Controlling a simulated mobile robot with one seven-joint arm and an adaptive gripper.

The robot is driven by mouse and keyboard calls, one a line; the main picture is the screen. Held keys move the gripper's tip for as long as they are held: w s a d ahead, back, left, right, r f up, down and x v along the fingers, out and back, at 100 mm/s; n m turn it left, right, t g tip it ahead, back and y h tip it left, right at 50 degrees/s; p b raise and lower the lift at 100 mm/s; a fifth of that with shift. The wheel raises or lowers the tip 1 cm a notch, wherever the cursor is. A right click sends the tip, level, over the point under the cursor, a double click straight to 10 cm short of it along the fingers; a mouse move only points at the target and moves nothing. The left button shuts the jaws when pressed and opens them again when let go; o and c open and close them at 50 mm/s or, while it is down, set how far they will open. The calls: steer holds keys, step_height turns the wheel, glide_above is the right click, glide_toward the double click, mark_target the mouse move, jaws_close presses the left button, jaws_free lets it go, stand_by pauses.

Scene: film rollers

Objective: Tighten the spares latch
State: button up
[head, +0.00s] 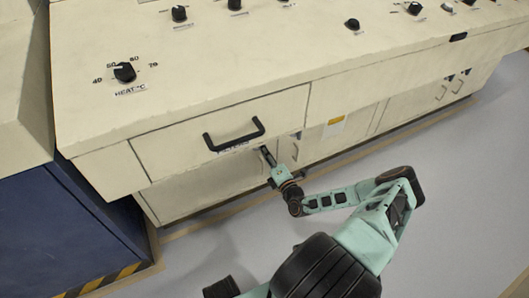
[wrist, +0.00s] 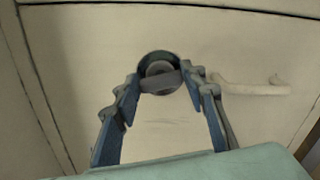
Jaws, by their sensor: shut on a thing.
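A round dark latch (wrist: 160,66) with a grey bar across its middle is set in a cream door panel (wrist: 100,50) in the wrist view. My gripper (wrist: 161,80) is shut on the latch, with one blue finger at each side of it. The bar lies nearly level, with a slight tilt. In the head view my gripper (head: 267,158) reaches the cabinet's front below the black drawer handle; there the latch is hidden behind the fingers. I cannot read a spares label in either view.
A pale bar handle (wrist: 250,87) sticks out just right of my gripper in the wrist view. A black drawer handle (head: 234,134) juts out above my gripper. A blue cabinet (head: 65,230) stands at the left. The grey floor (head: 470,190) to the right is clear.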

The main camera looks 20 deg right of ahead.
steer(key=shift+m, duration=1.2)
steer(key=o, duration=1.2)
steer(key=shift+c, duration=0.2)
